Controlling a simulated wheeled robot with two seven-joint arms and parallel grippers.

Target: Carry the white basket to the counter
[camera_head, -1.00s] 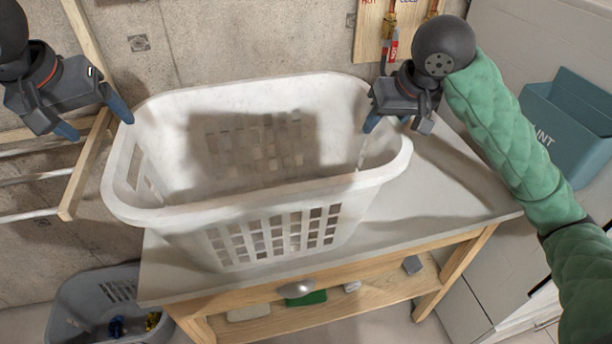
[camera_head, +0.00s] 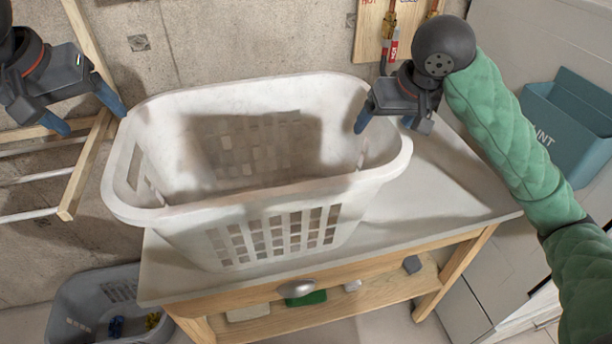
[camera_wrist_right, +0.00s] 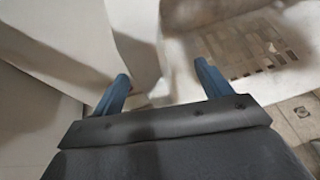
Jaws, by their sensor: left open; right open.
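The white basket (camera_head: 275,205) stands upright on the counter (camera_head: 440,195), overhanging its left end a little. It looks empty. My left gripper (camera_head: 95,115) is open, above and just outside the basket's left rim. My right gripper (camera_head: 385,125) is open over the basket's right end, with one blue finger on the inner side of the rim and the other near the outer side. In the right wrist view, the blue fingers of the right gripper (camera_wrist_right: 160,85) are apart with the pale basket wall (camera_wrist_right: 145,50) between and beyond them. I cannot tell if they touch it.
A grey basket (camera_head: 105,305) is on the floor below. A teal bin (camera_head: 570,125) is at the right. The counter is clear right of the basket. A shelf below holds small items.

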